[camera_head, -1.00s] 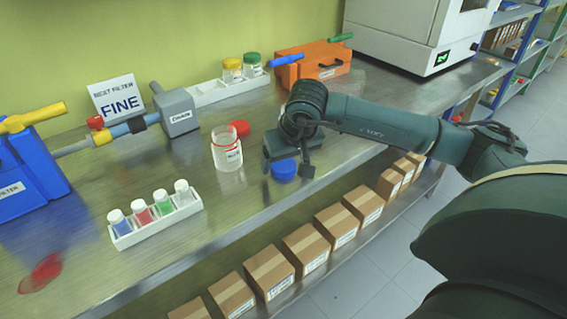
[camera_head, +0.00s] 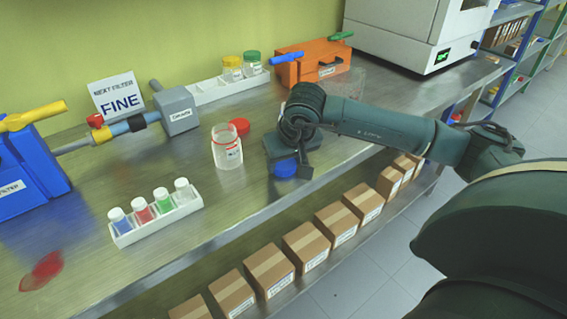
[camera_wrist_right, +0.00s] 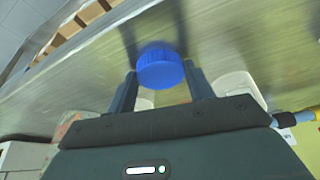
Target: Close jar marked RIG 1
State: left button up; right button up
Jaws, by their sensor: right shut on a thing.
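An open clear glass jar (camera_head: 227,150) with a red ring at its neck stands upright on the steel bench. Its label is too small to read. A red lid (camera_head: 238,127) lies just behind it. My right gripper (camera_head: 286,163) is low over the bench to the right of the jar, shut on a blue lid (camera_head: 285,171). In the right wrist view the blue lid (camera_wrist_right: 160,68) sits at the fingertips of the gripper (camera_wrist_right: 162,80). Whether the lid touches the bench is unclear. My left gripper is not in view.
A white rack (camera_head: 160,221) holds several small capped vials at the front left. A white tray (camera_head: 205,93) with yellow- and green-capped jars is at the back. An orange box (camera_head: 312,66) stands behind my right arm. A red spill (camera_head: 41,271) marks the bench at left.

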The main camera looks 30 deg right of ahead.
aim_at(286, 166)
jog(key=shift+c, duration=0.3)
notch_tip(286, 166, up, 10)
dwell(0.4)
